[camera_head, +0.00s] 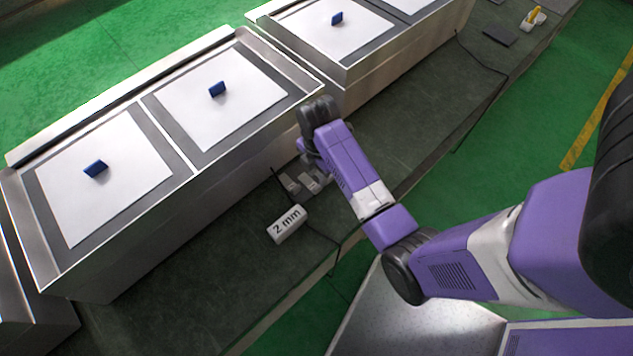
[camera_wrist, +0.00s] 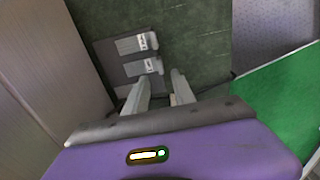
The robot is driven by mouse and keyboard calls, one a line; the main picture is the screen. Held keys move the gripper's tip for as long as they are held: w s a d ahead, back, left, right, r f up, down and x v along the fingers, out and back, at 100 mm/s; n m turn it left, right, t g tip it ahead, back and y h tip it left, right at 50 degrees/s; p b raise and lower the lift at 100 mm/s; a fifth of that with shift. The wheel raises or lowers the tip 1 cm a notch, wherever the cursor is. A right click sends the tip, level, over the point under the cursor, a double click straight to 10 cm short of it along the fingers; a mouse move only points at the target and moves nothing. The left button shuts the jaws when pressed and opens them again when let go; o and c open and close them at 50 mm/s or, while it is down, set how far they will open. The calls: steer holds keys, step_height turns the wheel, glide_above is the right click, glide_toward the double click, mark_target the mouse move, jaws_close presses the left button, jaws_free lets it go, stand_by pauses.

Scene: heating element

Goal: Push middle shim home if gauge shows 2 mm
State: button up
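The gauge readout is a pale block (camera_head: 287,224) marked "2 mm" on the dark bench. Beside it, small grey shims (camera_head: 291,184) sit below my arm's end in the head view. In the wrist view, two grey shims with white labels show on a dark plate (camera_wrist: 105,55): an upper one (camera_wrist: 137,43) and a lower one (camera_wrist: 143,67). A further grey piece by the left finger is partly hidden, so I cannot tell which is the middle shim. My gripper (camera_wrist: 163,80) points down near the lower shim. Its fingers are apart with nothing seen between them.
Metal units with white sheets (camera_head: 220,120) and blue handles (camera_head: 217,89) stand left of and behind my gripper. A thin dark cable runs by the gauge. A dark pad (camera_head: 499,34) and a yellow-and-white item (camera_head: 533,18) lie at the far right.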

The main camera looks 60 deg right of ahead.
mark_target(318, 186)
step_height(318, 186, down, 7)
steer(key=shift+r, duration=0.1)
steer(key=shift+c, duration=0.2)
jaws_close()
stand_by(1.5)
